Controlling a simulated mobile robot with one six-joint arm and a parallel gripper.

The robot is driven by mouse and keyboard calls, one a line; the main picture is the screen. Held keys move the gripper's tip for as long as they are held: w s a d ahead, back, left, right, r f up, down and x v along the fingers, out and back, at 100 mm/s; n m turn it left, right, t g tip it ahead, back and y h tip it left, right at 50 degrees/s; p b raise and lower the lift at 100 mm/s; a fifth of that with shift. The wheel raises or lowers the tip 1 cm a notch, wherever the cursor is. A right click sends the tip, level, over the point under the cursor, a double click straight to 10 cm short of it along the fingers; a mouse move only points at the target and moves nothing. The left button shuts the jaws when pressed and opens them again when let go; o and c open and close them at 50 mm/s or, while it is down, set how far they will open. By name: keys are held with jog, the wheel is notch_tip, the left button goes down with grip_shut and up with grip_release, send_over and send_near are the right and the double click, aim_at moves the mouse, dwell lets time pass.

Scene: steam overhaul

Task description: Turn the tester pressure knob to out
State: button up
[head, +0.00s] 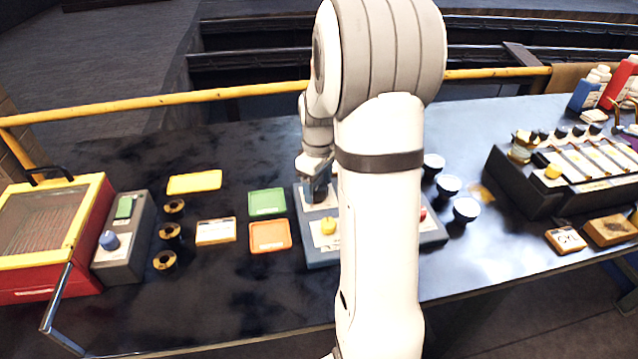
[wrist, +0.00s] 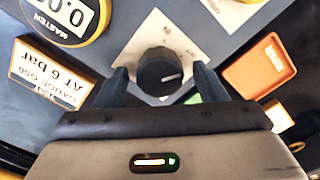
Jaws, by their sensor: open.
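The tester (head: 318,262) is a grey-blue box in the middle of the bench in the head view, partly hidden by my arm. In the wrist view a black round knob (wrist: 155,68) sits on a pale label plate (wrist: 178,42) on the grey panel. Its white pointer line points to the right in the picture. My gripper (wrist: 162,84) is open, with one finger on each side of the knob. I cannot tell whether the fingers touch it. In the head view my gripper (head: 316,190) is low over the tester's left part, hiding the knob.
A yellow-rimmed master gauge (wrist: 62,18) reading zeros is near the knob. An orange tray (head: 270,236), green tray (head: 267,202) and gauge card (head: 216,231) lie left of the tester. White-topped cups (head: 466,209) stand at its right. A red-and-yellow case (head: 50,240) is far left.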

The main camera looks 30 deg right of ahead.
aim_at(318, 185)
jog(key=shift+r, duration=0.1)
notch_tip(318, 185, up, 8)
jog(key=shift+f, duration=0.15)
dwell(0.6)
